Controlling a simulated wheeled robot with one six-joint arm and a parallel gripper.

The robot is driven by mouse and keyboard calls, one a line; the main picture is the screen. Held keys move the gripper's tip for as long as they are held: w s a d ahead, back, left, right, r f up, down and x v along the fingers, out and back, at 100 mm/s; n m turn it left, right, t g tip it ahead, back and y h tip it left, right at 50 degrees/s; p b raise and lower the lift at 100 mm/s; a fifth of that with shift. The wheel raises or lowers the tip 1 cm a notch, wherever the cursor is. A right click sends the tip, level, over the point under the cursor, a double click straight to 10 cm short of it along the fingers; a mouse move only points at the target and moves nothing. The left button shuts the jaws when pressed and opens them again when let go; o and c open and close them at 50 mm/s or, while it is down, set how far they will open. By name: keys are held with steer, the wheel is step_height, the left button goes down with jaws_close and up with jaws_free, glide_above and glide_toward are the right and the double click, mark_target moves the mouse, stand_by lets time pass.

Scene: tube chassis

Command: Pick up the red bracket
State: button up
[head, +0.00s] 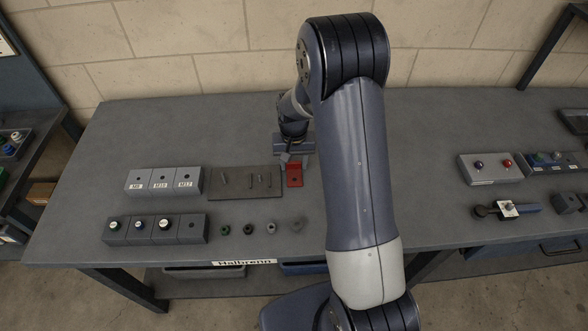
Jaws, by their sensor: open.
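The red bracket (295,178) lies on the grey workbench (130,140), just right of a dark flat plate. My gripper (295,161) is at the bracket's far end, with its fingers pointing down towards it. The fingers are open and look spread around or above the bracket's upper part. The view is too small to tell whether they touch it. My arm comes over the bench from the front and hides the area to the right of the bracket.
The dark plate (214,187) with several pins lies left of the bracket. Labelled grey blocks (164,181) and a row of knobbed blocks (155,229) stand farther left. Several small round parts (248,229) sit in front. The bench's back left is clear.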

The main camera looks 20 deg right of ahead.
steer(key=c, duration=0.6)
steer(key=shift+c, duration=0.2)
